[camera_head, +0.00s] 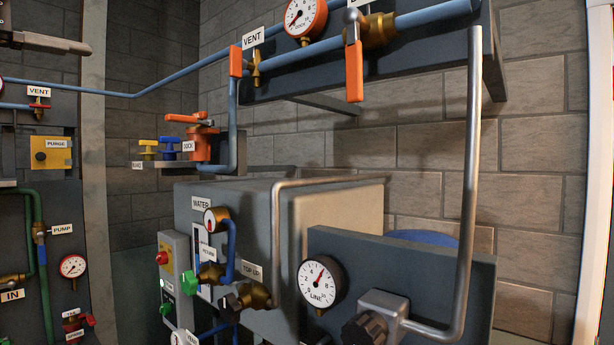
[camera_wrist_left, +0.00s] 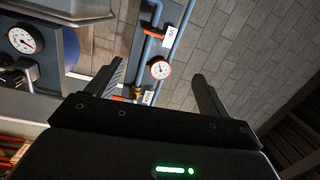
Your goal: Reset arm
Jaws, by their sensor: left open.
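My left gripper (camera_wrist_left: 158,68) shows in the left wrist view with its two dark fingers spread apart. Nothing is held between them. Behind the gap, at a distance I cannot judge, are a round gauge (camera_wrist_left: 160,69) and blue pipes on a brick wall. Neither gripper can be made out in the head view. My right gripper is in no view.
In the head view a panel with a LINE gauge (camera_head: 320,283) and a bent grey pipe (camera_head: 471,180) stands close at the right. An orange-handled valve (camera_head: 354,72) hangs above. A grey WATER cabinet (camera_head: 255,220) is in the middle. A PURGE box (camera_head: 54,154) is left.

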